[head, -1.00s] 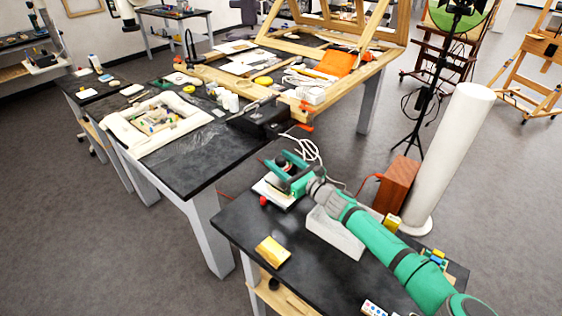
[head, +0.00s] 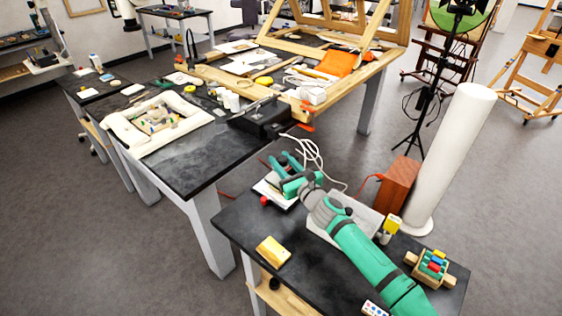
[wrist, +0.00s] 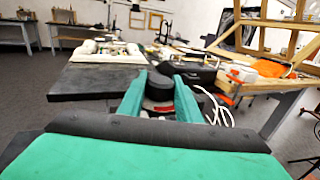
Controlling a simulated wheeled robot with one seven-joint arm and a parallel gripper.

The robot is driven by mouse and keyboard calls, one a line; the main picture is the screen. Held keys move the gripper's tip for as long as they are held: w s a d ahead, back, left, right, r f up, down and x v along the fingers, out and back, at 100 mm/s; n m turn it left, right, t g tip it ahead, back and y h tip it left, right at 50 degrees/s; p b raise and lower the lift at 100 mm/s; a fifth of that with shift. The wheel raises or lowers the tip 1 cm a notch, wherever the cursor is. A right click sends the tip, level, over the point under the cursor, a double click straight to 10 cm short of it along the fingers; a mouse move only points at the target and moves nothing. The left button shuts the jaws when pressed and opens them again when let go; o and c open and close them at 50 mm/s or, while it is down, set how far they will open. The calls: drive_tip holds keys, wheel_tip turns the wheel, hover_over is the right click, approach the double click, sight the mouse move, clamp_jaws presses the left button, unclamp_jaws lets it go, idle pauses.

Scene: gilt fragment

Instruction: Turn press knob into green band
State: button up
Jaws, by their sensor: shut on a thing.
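The press (head: 266,188) is a low white device at the back left of the near black table, with a small red part at its front. My gripper (head: 283,160) is over it, its green fingers pointing away from me. In the wrist view the fingers (wrist: 159,100) stand on either side of a dark round knob (wrist: 159,84) and are shut on it. Red and pale parts show below the knob between the fingers. I cannot make out the green band or a pointer; the gripper hides much of the press in the head view.
The near table (head: 235,215) also holds a yellow block (head: 273,251), a white box (head: 325,227) beneath my arm and a wooden rack with coloured pieces (head: 431,266). White cables (head: 312,152) hang behind the press. A wooden box (head: 397,183) and white column (head: 452,160) stand right.

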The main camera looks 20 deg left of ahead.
drive_tip(key=m+t+h, duration=0.2)
drive_tip(key=m+h, duration=0.1)
drive_tip(key=h, duration=0.1)
drive_tip(key=m+t+h, duration=0.3)
drive_tip(key=h, duration=0.1)
drive_tip(key=shift+s+a, duration=0.1)
drive_tip(key=shift+a, duration=0.05)
drive_tip(key=shift+o, duration=0.2)
drive_tip(key=m+h, duration=0.3)
drive_tip(key=h, duration=0.1)
drive_tip(key=m+t+h, duration=0.1)
drive_tip(key=m+h, duration=0.2)
drive_tip(key=h, duration=0.2)
drive_tip(key=shift+a+h, duration=0.1)
drive_tip(key=shift+h, duration=0.2)
drive_tip(key=m+g+h, duration=0.1)
drive_tip(key=m+h, duration=0.1)
drive_tip(key=h, duration=0.1)
drive_tip(key=m+g+h, duration=0.2)
drive_tip(key=m+h, duration=0.1)
drive_tip(key=h, duration=0.1)
drive_tip(key=shift+m, duration=0.3)
drive_tip(key=shift+c, duration=0.2)
drive_tip(key=shift+d+m+g+h, duration=0.2)
drive_tip(key=shift+m+g+h, duration=1.3)
drive_tip(key=shift+g+h, duration=0.35)
drive_tip(key=shift+d+m+g+h, duration=0.1)
drive_tip(key=shift+m+g+h, duration=0.9)
drive_tip(key=shift+g, duration=0.55)
drive_tip(key=o, duration=1.1)
